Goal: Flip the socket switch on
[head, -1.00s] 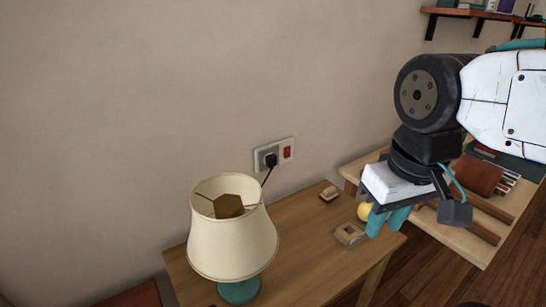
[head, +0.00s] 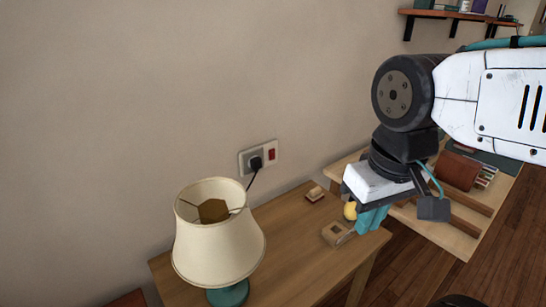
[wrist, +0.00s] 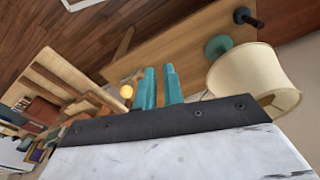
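The wall socket (head: 258,157) is a pale plate on the beige wall above the wooden table. I cannot tell the switch's position at this size. My gripper (head: 371,219) hangs over the right end of the table, to the right of and below the socket, apart from it. Its teal fingers point down. In the wrist view, the two fingers (wrist: 159,86) are close together with a narrow gap and nothing visible between them. The socket is not seen in the wrist view.
A lamp with a cream shade (head: 218,235) stands on the table (head: 290,245) left of and in front of the socket. A tape dispenser (head: 337,233), a small block (head: 314,194) and a yellow ball (head: 350,210) are near my gripper. A wall shelf (head: 460,15) is upper right.

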